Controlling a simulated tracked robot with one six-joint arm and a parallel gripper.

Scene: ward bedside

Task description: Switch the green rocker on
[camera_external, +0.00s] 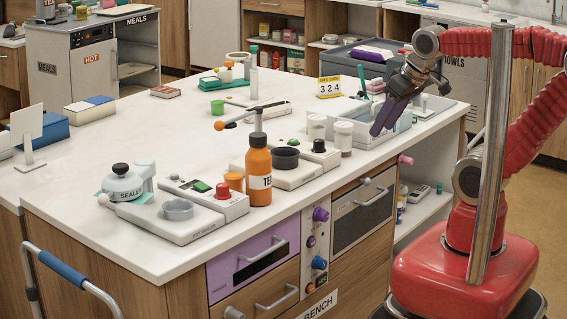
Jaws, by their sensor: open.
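A small green rocker (201,186) sits on top of a low pale grey control box on the white counter, left of the orange bottle. Its tilt is too small to read, so I cannot tell whether it is on or off. A red knob (222,190) is just right of it. My gripper (378,132) is open, with its dark fingers pointing down over the right part of the counter, near a grey tray. It is well to the right of the rocker and apart from it. No object shows between the fingers.
An orange bottle (258,172) stands right of the control box, with a black dish unit (286,157) behind it. White jars (342,137) stand near my gripper. The counter's left middle is clear.

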